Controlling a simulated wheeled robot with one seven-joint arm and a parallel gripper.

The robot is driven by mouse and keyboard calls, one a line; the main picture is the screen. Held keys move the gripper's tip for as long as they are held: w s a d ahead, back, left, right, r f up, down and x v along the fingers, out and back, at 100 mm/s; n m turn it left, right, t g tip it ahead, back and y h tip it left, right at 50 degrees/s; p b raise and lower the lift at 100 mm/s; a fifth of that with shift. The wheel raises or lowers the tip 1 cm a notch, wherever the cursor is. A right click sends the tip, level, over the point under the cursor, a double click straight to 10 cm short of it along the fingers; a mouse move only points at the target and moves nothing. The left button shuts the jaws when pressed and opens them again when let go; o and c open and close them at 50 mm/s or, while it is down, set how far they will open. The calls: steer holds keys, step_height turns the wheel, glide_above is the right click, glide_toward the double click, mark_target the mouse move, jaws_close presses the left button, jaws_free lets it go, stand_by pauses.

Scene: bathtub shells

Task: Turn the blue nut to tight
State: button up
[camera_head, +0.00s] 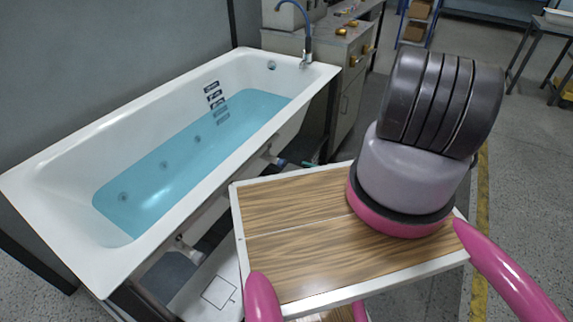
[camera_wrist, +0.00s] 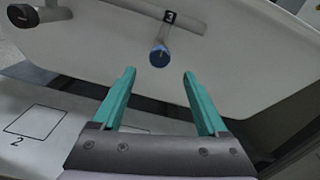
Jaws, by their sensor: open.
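The blue nut (camera_wrist: 160,56) hangs on the end of a grey pipe under the tub, just beyond my fingertips in the wrist view. In the head view the nut (camera_head: 282,162) is a small blue spot beneath the tub's near side. My gripper (camera_wrist: 160,74) has two teal fingers, wide apart, with nothing between them. The nut appears midway between the tips, farther off than they are. In the head view only a bit of my gripper (camera_head: 310,165) shows, right of the nut; the rest is hidden behind the wooden-topped tray and my arm.
The white bathtub (camera_head: 40,190) holds blue water. A second pipe end with a black cap (camera_wrist: 22,15) is at upper left in the wrist view. A pale board (camera_wrist: 55,150) marked 2 lies below. A wood-topped tray (camera_head: 300,275) stands in front.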

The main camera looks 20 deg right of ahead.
mark_target(285, 164)
steer(key=x, duration=0.8)
steer(key=shift+w+a, duration=0.1)
jaws_close()
